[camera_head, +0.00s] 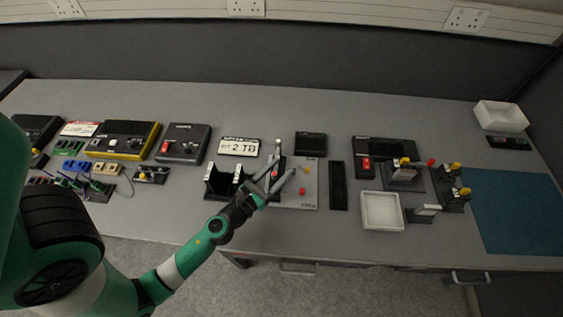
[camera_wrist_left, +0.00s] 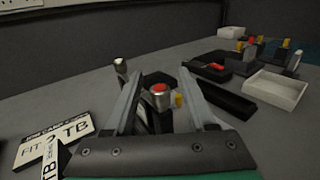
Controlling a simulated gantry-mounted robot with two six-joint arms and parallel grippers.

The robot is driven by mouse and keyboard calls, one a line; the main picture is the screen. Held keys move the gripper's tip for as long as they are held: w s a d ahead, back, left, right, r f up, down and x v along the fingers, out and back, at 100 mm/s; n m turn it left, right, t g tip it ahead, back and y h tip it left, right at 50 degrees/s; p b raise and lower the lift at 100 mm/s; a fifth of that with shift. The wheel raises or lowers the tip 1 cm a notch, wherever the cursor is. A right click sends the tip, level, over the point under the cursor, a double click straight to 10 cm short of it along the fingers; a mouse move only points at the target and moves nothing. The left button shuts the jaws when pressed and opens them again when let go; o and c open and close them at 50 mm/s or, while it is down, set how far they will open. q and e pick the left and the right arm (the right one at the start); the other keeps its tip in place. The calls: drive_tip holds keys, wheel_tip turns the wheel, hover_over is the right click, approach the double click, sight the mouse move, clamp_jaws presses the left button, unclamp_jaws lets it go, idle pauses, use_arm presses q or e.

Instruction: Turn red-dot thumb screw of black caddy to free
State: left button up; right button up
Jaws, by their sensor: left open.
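The red-dot thumb screw (camera_wrist_left: 160,93) is a silvery knob with a red top. In the left wrist view it stands between the fingers of my left gripper (camera_wrist_left: 160,76), which is open, with a gap on each side. In the head view the open left gripper (camera_head: 286,157) is over the middle of the bench, and a small red dot (camera_head: 275,173) shows between its fingers. A second silvery knob (camera_wrist_left: 121,66) without red stands left of the fingers in the wrist view. The dark caddy body under the screw is mostly hidden by the gripper. My right gripper is not in view.
A black slotted holder (camera_head: 221,182) stands just left of the gripper, and a "2 TB" sign (camera_head: 239,147) lies behind it. A grey plate (camera_head: 306,188) with yellow and red pegs is right beside it. A white tray (camera_head: 382,211) stands farther right.

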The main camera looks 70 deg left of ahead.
use_arm(q)
drive_tip(key=shift+w+a, duration=0.35)
drive_tip(key=shift+w, duration=0.25)
clamp_jaws()
